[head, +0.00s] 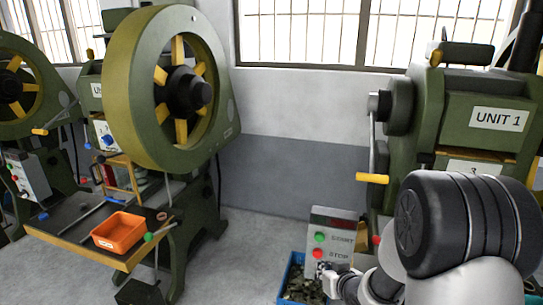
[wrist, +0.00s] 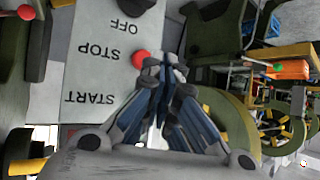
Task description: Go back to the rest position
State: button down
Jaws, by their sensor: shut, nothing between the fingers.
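My gripper (head: 326,268) is at the lower middle of the head view, close in front of a grey control box (head: 345,218) with START and STOP labels. Its fingers are shut and hold nothing. In the wrist view my gripper (wrist: 160,65) points at the same panel (wrist: 85,75), whose START, STOP and OFF labels appear upside down. A red button (wrist: 138,58) lies just left of the fingertips there; I cannot tell whether they touch. In the head view a green button (head: 320,237) and a red button (head: 317,253) show on the box.
A blue bin (head: 284,277) of dark scrap-like pieces stands below the box. The UNIT 1 press (head: 487,118) with a yellow lever handle (head: 372,178) is at the right. Another green press (head: 135,85) and an orange tray (head: 119,232) are at the left. Floor between is clear.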

jog(key=s+d+r+m+g+h, duration=0.1)
jog(key=s+d+r+g+h, duration=0.2)
jog(key=s+r, duration=1)
jog(key=s+a+r+g, duration=0.1)
jog(key=s+a+r, duration=0.1)
jog(key=s, duration=0.8)
jog(key=s+a+r+g, duration=0.2)
jog(key=s+a+r, duration=0.1)
jog(key=s, duration=0.7)
jog(key=shift+s+y, duration=0.3)
jog(key=shift+s, duration=0.05)
